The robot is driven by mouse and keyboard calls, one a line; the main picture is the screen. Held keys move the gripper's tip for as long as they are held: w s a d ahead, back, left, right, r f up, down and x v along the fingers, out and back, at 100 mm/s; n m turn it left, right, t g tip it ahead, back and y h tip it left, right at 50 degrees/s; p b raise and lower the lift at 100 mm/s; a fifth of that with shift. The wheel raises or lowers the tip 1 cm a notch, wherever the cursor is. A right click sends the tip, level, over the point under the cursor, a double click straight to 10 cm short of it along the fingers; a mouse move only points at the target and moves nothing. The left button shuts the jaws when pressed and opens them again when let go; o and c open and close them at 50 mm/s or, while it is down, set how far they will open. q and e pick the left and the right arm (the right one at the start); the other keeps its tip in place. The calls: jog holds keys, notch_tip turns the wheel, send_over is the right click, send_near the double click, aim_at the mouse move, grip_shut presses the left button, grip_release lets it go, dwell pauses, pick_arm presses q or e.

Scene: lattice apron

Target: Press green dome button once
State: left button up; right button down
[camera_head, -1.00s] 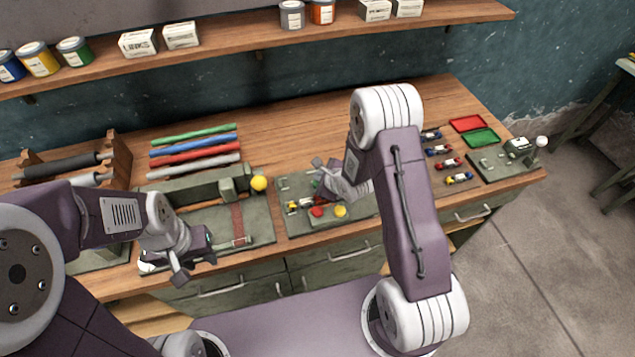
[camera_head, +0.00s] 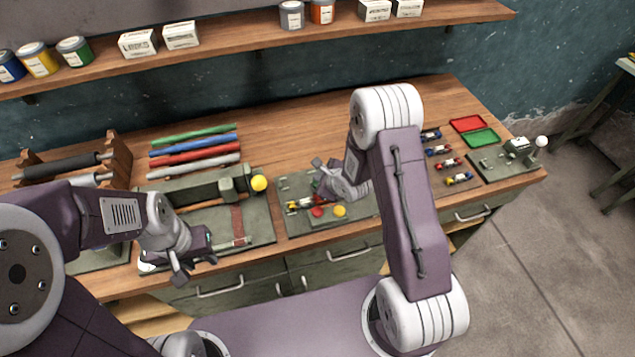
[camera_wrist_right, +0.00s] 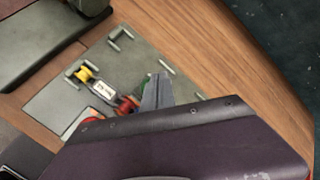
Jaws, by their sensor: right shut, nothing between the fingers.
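The green dome button (camera_wrist_right: 148,78) shows only as a small green sliver beside my right fingers in the right wrist view. In the head view it is hidden behind my right gripper. My right gripper (camera_head: 323,180) is shut and empty, over the back of the grey-green button panel (camera_head: 355,208). It also shows in the right wrist view (camera_wrist_right: 157,92), its tips right beside the green; I cannot tell whether they touch it. A red dome (camera_head: 317,212) and a yellow dome (camera_head: 339,211) sit at the panel's front. My left gripper (camera_head: 192,268) hangs near the bench's front edge, its jaw opening unclear.
A toy with yellow and red ends (camera_head: 303,203) lies on the panel, close to my right gripper. A fixture with a yellow ball (camera_head: 259,183) stands to the left. Toy cars (camera_head: 447,164) and red and green trays (camera_head: 467,124) are to the right.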

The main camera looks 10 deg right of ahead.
jog(key=shift+f, duration=0.15)
jog(key=shift+f, duration=0.25)
jog(key=shift+s+f+b, duration=0.1)
jog(key=shift+f+b, duration=0.9)
dwell(0.9)
jog(key=shift+r, duration=0.1)
jog(key=shift+r+p, duration=1.25)
notch_tip(320, 180, up, 5)
jog(key=p, duration=0.4)
jog(key=shift+r+p, duration=0.15)
jog(key=shift+p, duration=0.25)
